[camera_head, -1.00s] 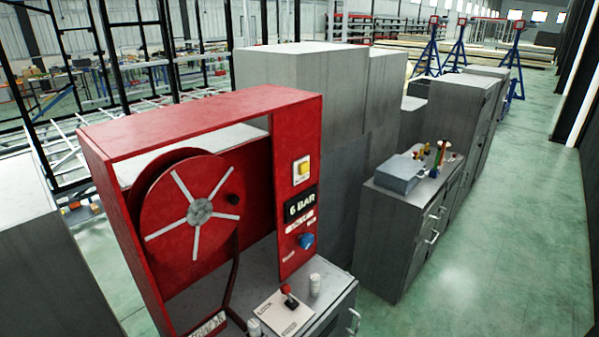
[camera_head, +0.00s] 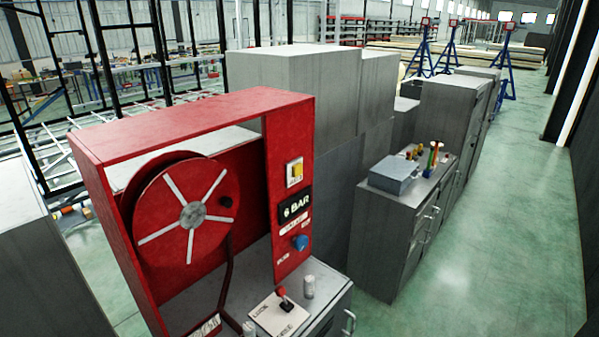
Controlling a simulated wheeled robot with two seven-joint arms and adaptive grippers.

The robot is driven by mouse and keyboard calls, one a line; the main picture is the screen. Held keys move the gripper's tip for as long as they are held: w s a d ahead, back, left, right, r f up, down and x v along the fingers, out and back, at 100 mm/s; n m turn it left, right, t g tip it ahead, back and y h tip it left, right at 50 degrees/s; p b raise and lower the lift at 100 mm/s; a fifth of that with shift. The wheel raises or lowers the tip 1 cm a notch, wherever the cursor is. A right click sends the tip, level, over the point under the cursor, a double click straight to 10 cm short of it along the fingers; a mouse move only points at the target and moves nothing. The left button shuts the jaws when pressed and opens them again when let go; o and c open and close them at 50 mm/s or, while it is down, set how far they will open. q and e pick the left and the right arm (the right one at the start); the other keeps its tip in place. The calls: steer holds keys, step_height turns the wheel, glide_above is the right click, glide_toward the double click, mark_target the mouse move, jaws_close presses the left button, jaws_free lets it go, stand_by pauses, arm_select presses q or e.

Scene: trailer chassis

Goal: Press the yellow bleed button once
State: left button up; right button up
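The yellow button (camera_head: 295,172) sits on a pale plate near the top of the red upright panel, on the right side of the red hose reel frame (camera_head: 190,118). Below it on the same panel are a black "6 BAR" display (camera_head: 296,206) and a blue knob (camera_head: 300,242). The panel stands on a grey cabinet. Neither of my grippers shows in this view, so nothing of mine is seen near the button.
A grey cabinet with a grey box (camera_head: 393,174) stands at right. Green floor (camera_head: 480,270) is clear at the right.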

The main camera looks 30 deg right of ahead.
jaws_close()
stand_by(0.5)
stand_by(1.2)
